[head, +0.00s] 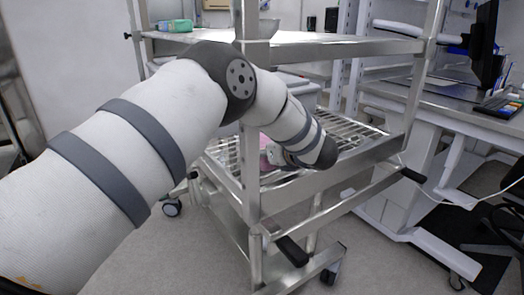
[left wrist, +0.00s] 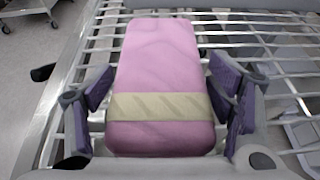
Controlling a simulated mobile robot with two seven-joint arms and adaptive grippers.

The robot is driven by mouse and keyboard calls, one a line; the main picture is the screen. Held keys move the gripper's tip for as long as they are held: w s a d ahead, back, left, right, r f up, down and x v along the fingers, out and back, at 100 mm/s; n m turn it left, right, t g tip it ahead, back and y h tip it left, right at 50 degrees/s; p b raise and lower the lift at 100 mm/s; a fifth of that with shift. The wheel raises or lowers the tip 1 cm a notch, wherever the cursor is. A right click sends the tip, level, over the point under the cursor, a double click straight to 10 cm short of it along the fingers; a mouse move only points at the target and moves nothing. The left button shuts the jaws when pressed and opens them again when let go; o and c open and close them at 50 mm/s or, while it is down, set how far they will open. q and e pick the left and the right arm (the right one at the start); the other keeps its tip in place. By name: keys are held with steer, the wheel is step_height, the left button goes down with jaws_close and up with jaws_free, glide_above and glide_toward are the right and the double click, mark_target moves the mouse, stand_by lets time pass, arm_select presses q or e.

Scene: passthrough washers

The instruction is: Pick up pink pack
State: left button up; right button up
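The pink pack (left wrist: 160,60), a soft-looking block with a pale yellow band across it, lies on the wire rack shelf in the left wrist view. A small pink part of it (head: 264,152) shows in the head view, mostly hidden by my left arm and the cart post. My left gripper (left wrist: 165,105) is open, with purple-padded fingers on both sides of the pack near its banded end. Small gaps seem to remain beside the pack, though contact is hard to judge. In the head view the left gripper is largely hidden. My right gripper is in neither view.
A workbench with a monitor (head: 484,38) stands at right. The rack beyond the pack looks clear.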

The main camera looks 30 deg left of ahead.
arm_select(q)
steer(key=c, duration=0.8)
steer(key=shift+r, duration=0.1)
